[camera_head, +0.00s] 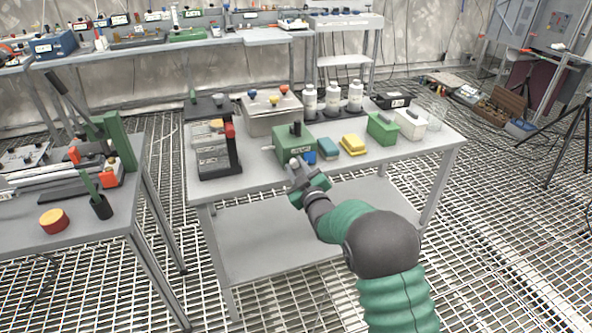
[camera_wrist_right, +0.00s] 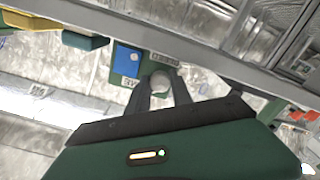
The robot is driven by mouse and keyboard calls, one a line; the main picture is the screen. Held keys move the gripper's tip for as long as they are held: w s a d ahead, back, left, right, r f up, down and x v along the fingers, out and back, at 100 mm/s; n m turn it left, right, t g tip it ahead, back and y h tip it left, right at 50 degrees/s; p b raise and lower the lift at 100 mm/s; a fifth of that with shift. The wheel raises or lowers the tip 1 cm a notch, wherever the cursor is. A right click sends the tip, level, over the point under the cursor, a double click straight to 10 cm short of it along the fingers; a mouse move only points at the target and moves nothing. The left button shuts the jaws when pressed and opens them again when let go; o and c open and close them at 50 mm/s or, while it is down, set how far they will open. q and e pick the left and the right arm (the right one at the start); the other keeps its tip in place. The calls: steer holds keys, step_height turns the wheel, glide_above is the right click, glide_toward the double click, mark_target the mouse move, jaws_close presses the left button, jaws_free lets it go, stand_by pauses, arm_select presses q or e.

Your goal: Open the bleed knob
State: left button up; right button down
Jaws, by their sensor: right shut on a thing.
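The green box (camera_head: 291,146) stands near the front edge of the grey table, with a dark upright piece on top and a pale label on its front. My right gripper (camera_head: 297,165) is at its front face, and the knob is hidden behind it in the head view. In the right wrist view a pale round knob (camera_wrist_right: 163,82) sits between the dark fingers of my right gripper (camera_wrist_right: 161,79), which is shut on it. My left gripper is not in view.
The grated floor in front is clear.

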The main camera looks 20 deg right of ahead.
steer(key=shift+s+f+n, duration=0.1)
steer(key=shift+f+n, duration=0.4)
steer(key=c, duration=1.1)
jaws_free()
steer(key=shift+c, duration=0.2)
steer(key=shift+r, duration=0.2)
steer(key=shift+r, duration=0.1)
steer(key=s, duration=0.5)
steer(key=s+p, duration=0.1)
steer(key=s, duration=0.5)
steer(key=s+p, duration=0.1)
steer(key=s, duration=0.4)
steer(key=shift+s+d, duration=0.35)
